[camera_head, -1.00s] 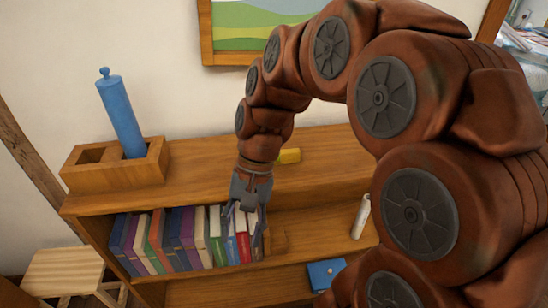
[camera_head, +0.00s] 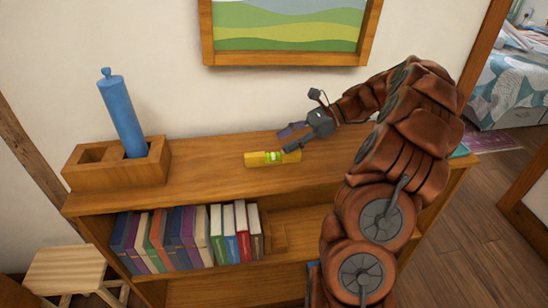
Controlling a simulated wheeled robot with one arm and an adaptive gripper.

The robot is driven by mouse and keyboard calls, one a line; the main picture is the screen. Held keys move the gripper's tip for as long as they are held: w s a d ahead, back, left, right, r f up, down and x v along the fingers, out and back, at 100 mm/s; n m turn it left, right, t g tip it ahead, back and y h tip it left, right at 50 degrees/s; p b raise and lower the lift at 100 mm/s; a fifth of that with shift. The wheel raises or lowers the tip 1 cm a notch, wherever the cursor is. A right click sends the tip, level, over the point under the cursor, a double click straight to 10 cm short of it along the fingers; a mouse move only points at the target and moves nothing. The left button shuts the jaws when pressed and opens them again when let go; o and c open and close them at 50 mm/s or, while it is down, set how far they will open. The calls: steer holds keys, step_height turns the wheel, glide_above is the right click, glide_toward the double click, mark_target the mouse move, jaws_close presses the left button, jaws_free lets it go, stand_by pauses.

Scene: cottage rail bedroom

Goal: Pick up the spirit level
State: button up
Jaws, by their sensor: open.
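The spirit level (camera_head: 264,158) is a short yellow bar with a green vial. It lies flat on the top board of the wooden bookshelf (camera_head: 210,183), near the middle. My gripper (camera_head: 289,141) is open and comes in from the right, just above the board. Its fingers point left at the right end of the level. One finger shows behind that end and the other in front of it. I cannot tell whether either finger touches the level.
A wooden holder (camera_head: 88,178) with a blue cylinder (camera_head: 122,117) stands on the shelf's left end. A framed picture (camera_head: 285,58) hangs on the wall above. A wooden stool (camera_head: 68,268) stands at lower left. The board between holder and level is clear.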

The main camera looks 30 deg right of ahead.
mark_target(273, 154)
steer(key=d, duration=0.1)
steer(key=d+f+m+t, duration=0.1)
steer(key=d, duration=0.1)
steer(key=shift+d, duration=0.25)
steer(key=shift+p+x, duration=0.35)
steer(key=shift+x, duration=0.9)
steer(key=shift+s+f+p+x, duration=0.15)
steer(key=shift+p+x, duration=0.15)
steer(key=shift+x, duration=0.55)
steer(key=shift+s+f+p+x, duration=0.1)
steer(key=shift+f+p+x, duration=0.15)
steer(key=shift+x, duration=0.6)
steer(key=shift+s+f+p+x, duration=0.15)
steer(key=shift+p+x, duration=0.2)
steer(key=shift+x, duration=0.55)
steer(key=shift+d, duration=0.1)
steer(key=shift+c, duration=0.3)
jaws_close()
